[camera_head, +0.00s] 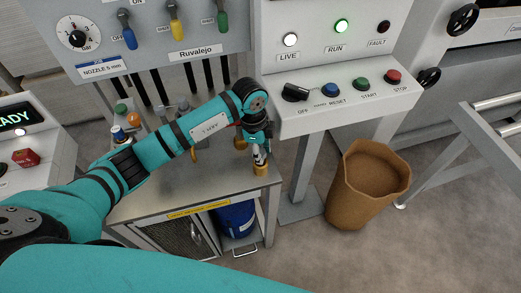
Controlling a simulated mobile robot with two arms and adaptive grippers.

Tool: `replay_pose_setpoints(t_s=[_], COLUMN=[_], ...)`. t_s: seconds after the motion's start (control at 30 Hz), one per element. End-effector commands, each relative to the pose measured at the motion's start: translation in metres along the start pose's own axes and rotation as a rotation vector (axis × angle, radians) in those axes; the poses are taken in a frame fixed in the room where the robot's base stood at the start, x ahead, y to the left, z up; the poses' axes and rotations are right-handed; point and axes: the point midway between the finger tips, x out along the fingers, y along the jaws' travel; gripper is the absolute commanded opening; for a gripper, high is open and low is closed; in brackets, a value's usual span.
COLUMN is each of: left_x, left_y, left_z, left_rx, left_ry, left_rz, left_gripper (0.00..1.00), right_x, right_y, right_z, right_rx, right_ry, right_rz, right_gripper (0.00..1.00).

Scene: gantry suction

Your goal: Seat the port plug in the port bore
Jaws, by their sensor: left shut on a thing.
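My left gripper (260,159) points down over the front right corner of the grey bench top. It is shut on a small brass-coloured piece (261,170), which looks like the port plug. The piece is at or just above the bench top; I cannot tell whether it touches. Another brass-coloured part (240,143) shows just behind the gripper, partly hidden by my arm. I cannot make out the port bore from here. My right gripper is not in view.
The grey bench (150,207) holds several small coloured items, including an orange-topped one (133,118), at its back left. A control panel (340,97) overhangs close to the right of my wrist. A brown bin (345,195) stands on the floor at right.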

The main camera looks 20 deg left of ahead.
Motion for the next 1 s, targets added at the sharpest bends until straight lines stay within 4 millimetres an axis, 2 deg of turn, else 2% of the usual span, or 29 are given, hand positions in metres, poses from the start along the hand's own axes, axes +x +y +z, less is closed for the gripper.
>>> replay_pose_setpoints(t_s=[0.23,0.87,0.9,1.0], left_x=[0.003,0.028,0.028,0.027], left_y=[0.0,0.0,0.0,0.0], left_z=[0.0,0.003,0.003,0.003], left_rx=[0.0,0.0,0.0,0.0], left_ry=[0.0,0.0,0.001,0.0], left_rz=[0.0,0.0,0.0,0.0], left_gripper=[0.0,0.0,0.3,0.43], right_x=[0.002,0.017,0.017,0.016], right_y=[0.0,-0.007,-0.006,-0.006], right_z=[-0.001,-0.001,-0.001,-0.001], right_rx=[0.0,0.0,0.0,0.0], right_ry=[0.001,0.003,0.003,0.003], right_rz=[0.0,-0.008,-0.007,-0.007], right_gripper=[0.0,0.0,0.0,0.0])
